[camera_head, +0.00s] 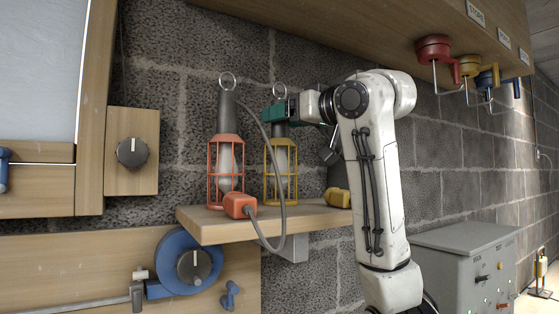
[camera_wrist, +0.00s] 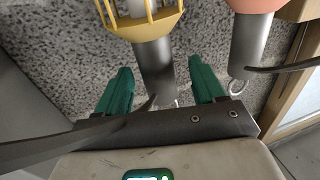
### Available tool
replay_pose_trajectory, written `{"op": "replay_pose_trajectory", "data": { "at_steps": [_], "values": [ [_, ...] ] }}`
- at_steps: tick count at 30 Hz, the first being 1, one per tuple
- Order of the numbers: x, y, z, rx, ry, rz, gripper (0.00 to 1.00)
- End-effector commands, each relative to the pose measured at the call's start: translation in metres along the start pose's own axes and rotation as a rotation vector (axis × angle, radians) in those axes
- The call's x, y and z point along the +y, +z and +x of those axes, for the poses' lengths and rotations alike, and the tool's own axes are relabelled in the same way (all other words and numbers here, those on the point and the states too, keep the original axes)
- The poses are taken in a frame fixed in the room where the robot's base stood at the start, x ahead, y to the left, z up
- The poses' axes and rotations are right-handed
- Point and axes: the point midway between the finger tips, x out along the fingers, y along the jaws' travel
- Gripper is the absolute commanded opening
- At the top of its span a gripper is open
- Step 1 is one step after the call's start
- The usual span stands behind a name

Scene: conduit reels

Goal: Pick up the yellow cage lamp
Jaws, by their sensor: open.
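The yellow cage lamp (camera_head: 281,172) stands upright on a wooden shelf (camera_head: 225,222), its grey handle and top ring upward. My gripper (camera_head: 280,111) is at its handle, reaching in from the right. In the wrist view the green jaws (camera_wrist: 160,66) are open, one on each side of the grey handle of the yellow lamp (camera_wrist: 148,22), with a gap showing on both sides. The handle's lower part in the head view is partly hidden by my gripper.
An orange cage lamp (camera_head: 226,168) stands close on the left, with an orange plug (camera_head: 239,205) and a looping grey cable (camera_head: 282,225). A yellow plug (camera_head: 338,197) lies at the shelf's right. A wooden overhead board with red (camera_head: 433,48), yellow and blue reels hangs above right.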

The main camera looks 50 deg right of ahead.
Motion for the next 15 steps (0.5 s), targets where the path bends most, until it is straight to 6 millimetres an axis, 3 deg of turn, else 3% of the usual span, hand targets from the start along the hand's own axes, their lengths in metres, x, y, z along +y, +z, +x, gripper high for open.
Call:
{"op": "replay_pose_trajectory", "data": {
  "at_steps": [7, 15],
  "values": [
    [0.003, -0.007, 0.034, -0.004, 0.000, 0.000, 0.69],
    [0.003, -0.005, 0.043, -0.001, 0.000, -0.001, 0.69]
  ]
}}
